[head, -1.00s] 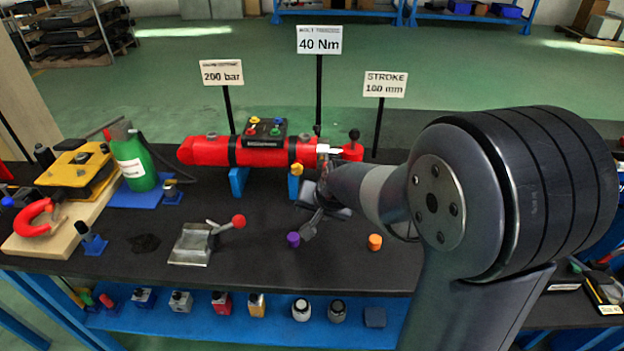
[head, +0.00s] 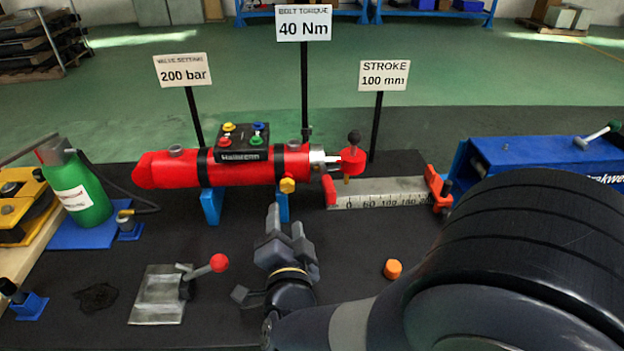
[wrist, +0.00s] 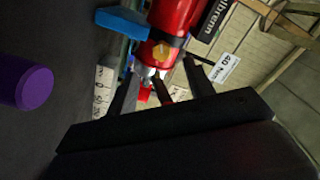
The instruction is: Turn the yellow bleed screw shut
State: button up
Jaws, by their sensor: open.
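The yellow bleed screw (head: 287,186) sits low on the front of the red cylinder (head: 230,173), near its rod end. In the wrist view the screw (wrist: 161,52) shows as a yellow-orange knob on the red body, a little beyond my fingers. My gripper (head: 285,222) is in front of the screw, a short way nearer to me and apart from it. Its two fingers are spread and nothing is between them. In the wrist view the fingers (wrist: 160,88) lie below the screw, on either side of its line.
Blue supports (head: 211,205) hold the cylinder. A purple cap (wrist: 35,88) stands at the left in the wrist view. An orange cap (head: 393,269) and a clamp with a red-knobbed lever (head: 158,295) are on the black bench. A steel scale (head: 385,200) lies right of the cylinder.

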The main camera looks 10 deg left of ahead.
aim_at(287, 189)
jog(key=shift+t, duration=0.3)
jog(key=x, duration=1)
jog(key=shift+w+d+p, duration=0.15)
jog(key=shift+w+p, duration=0.2)
jog(key=shift+w, duration=0.05)
jog(key=shift+c, duration=0.5)
jog(key=c, duration=0.9)
